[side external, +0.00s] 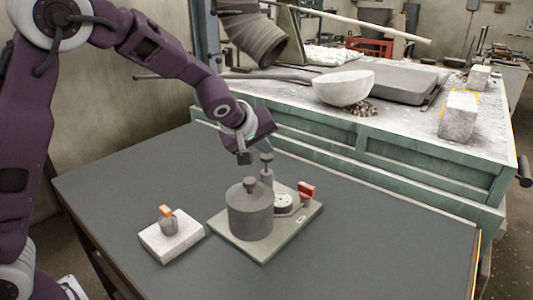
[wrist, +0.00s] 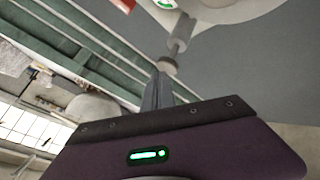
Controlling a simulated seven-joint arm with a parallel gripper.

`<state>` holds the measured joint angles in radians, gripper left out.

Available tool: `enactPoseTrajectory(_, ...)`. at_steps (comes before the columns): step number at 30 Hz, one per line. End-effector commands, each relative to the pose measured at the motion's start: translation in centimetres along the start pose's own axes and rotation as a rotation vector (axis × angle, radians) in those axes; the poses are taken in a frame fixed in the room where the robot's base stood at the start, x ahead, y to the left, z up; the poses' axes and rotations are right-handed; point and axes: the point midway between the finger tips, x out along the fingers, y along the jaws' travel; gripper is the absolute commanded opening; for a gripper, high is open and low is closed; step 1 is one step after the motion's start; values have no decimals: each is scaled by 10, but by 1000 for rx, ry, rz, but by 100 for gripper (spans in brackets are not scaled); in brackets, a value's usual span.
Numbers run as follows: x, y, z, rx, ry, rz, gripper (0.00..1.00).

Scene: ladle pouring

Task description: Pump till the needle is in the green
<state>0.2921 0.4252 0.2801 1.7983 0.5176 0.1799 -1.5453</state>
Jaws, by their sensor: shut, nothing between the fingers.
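The pump (side external: 267,173) stands upright on a grey base plate (side external: 255,252), with a round knob on top. Its knob (wrist: 168,65) and rod also show in the wrist view. A round white gauge (side external: 284,202) lies face up beside the pump; a green patch of it (wrist: 165,4) shows at the top edge of the wrist view. I cannot read the needle. My gripper (side external: 244,157) is shut and empty, up beside the pump knob. In the wrist view my gripper's fingers (wrist: 158,80) appear close to the knob; I cannot tell whether they touch it.
A grey lidded tank (side external: 250,213) and a red lever (side external: 306,190) share the plate. The dark table (side external: 380,235) is clear on the right; a cluttered green bench (side external: 400,165) stands behind.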

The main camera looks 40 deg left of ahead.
Motion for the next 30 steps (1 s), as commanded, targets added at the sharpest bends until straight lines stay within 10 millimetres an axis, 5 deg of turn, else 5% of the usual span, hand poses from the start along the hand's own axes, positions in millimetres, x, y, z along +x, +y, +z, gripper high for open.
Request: enactPoseTrajectory(30,9,-7,7,2,-2,-3,0)
